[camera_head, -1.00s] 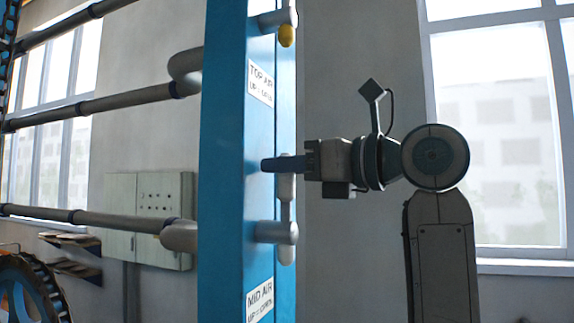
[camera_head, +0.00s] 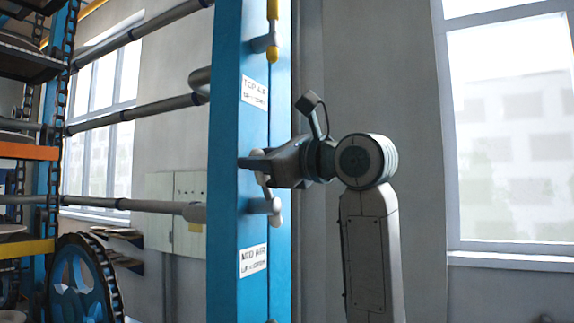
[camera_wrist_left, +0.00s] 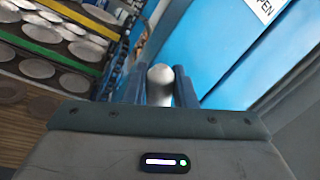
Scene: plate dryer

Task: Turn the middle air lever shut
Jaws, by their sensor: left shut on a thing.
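The middle air lever (camera_head: 264,182) is a pale grey handle on the grey valve stub (camera_head: 262,206), on the blue post above the "MID AIR, UP = OPEN" label (camera_head: 253,260). Its upper part rises from the stub, leaning slightly left, and is partly hidden by my gripper. My left gripper (camera_head: 256,163) reaches in from the right and is shut on this upper part. In the left wrist view, the lever's rounded grey end (camera_wrist_left: 160,76) sits between the two dark fingers (camera_wrist_left: 160,90). My right gripper is in neither view.
The top air valve (camera_head: 265,43) with a yellow handle end (camera_head: 272,54) is higher on the blue post (camera_head: 224,150). Grey pipes (camera_head: 130,204) run left from the post. Racks with plates (camera_wrist_left: 75,52) stand further left. The space right of my arm looks clear.

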